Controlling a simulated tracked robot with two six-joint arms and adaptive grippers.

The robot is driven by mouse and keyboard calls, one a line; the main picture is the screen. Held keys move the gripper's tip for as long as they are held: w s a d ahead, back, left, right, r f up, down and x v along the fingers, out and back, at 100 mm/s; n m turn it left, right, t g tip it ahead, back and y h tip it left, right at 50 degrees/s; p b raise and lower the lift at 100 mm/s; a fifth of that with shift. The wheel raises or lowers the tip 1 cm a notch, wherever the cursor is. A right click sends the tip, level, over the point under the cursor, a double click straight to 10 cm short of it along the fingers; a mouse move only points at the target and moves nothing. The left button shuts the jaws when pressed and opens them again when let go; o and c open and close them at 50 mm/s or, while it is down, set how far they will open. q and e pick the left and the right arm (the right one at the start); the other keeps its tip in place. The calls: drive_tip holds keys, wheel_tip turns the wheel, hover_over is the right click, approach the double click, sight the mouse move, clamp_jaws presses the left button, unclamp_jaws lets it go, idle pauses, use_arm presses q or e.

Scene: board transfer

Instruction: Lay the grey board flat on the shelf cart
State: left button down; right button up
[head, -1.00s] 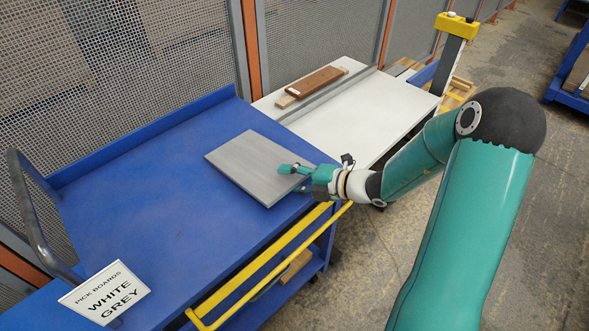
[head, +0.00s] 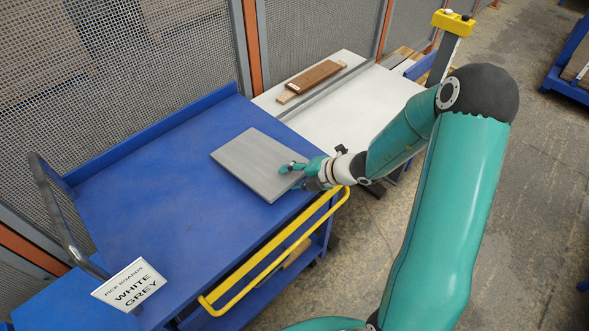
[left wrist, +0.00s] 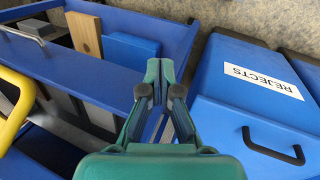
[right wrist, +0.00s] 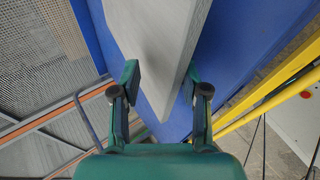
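The grey board (head: 254,158) lies flat on the blue top of the shelf cart (head: 180,195), near its front right end. My right gripper (head: 288,174) is at the board's right corner, one finger over its upper face and the other lower, by its edge. In the right wrist view the fingers (right wrist: 163,82) are spread wider than the board (right wrist: 160,40) is thick, with its corner between them. Contact under the board is hidden. My left gripper (left wrist: 160,78) is shut and empty in the left wrist view; it is out of the head view.
A yellow rail (head: 270,262) runs along the cart's front. A white table (head: 365,105) with brown boards (head: 315,77) stands behind right. A sign (head: 130,285) stands front left. The left wrist view shows a blue bin with boards (left wrist: 90,35) and a REJECTS bin (left wrist: 250,90).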

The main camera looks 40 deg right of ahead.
drive_tip(key=shift+s+d+r+g+h+p, duration=0.1)
drive_tip(key=shift+r+g+h+p, duration=0.2)
drive_tip(key=shift+g+p, duration=1.25)
drive_tip(key=shift+s+r+g+h+p, duration=0.15)
drive_tip(key=shift+g+h+p, duration=0.2)
drive_tip(key=shift+p, duration=2.4)
drive_tip(key=shift+f+h+p, duration=0.15)
drive_tip(key=shift+h+p, duration=0.1)
drive_tip(key=shift+p, duration=0.15)
drive_tip(key=shift+s+d+r, duration=0.2)
drive_tip(key=shift+s, duration=0.25)
drive_tip(key=shift+s+d+r, duration=0.2)
drive_tip(key=shift+s+r, duration=0.05)
drive_tip(key=shift+s, duration=0.25)
drive_tip(key=shift+s+d+r, duration=0.2)
drive_tip(key=shift+s, duration=0.25)
drive_tip(key=o, duration=0.6)
drive_tip(key=shift+c, duration=0.2)
